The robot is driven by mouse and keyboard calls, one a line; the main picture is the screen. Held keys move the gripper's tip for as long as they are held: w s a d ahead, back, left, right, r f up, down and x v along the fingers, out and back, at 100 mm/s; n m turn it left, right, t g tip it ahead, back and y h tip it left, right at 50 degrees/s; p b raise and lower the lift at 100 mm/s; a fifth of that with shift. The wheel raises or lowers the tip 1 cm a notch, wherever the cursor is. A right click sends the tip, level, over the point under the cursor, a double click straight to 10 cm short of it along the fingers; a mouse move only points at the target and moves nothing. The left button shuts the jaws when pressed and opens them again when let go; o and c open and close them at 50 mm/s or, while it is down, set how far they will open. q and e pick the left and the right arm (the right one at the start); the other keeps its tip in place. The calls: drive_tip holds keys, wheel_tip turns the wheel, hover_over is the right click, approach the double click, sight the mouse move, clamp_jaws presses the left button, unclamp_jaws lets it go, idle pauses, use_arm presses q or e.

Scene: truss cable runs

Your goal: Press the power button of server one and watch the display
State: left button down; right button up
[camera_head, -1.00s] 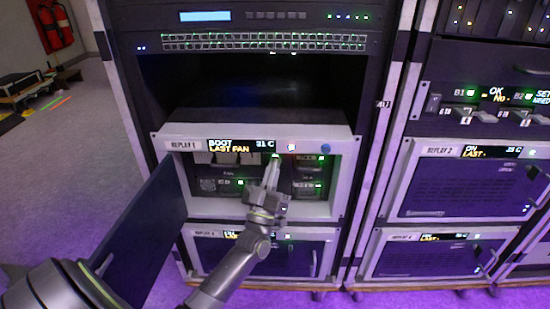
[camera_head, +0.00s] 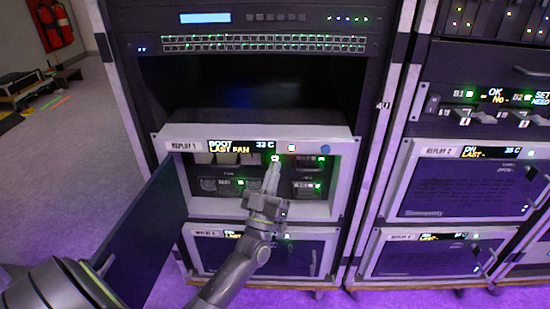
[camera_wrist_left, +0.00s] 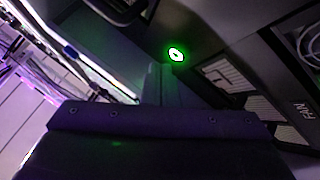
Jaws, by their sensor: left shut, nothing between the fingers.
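The server marked REPLAY 1 (camera_head: 184,146) has its front door swung open to the left. Its display (camera_head: 240,146) reads BOOT, LAST FAN and 33 C. A small lit green ring (camera_wrist_left: 176,54) shows in the wrist view; it appears in the head view as a green light (camera_head: 275,158) below the display. I cannot tell whether it is the power button. My left gripper (camera_head: 271,172) is shut and empty, its tips just below that light. In the wrist view its fingers (camera_wrist_left: 165,82) look close to the ring but apart from it. My right gripper is out of view.
Fan bays with green lights sit inside the server. A lit square (camera_head: 292,148) and a blue round part (camera_head: 325,149) are right of the display. Another rack with a REPLAY 2 server (camera_head: 460,187) stands at right.

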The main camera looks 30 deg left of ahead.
use_arm(q)
drive_tip(key=s+d, duration=0.1)
drive_tip(key=s, duration=0.2)
drive_tip(key=s+d+p, duration=0.1)
drive_tip(key=shift+s+d, duration=0.15)
drive_tip(key=shift+d, duration=0.15)
idle(0.8)
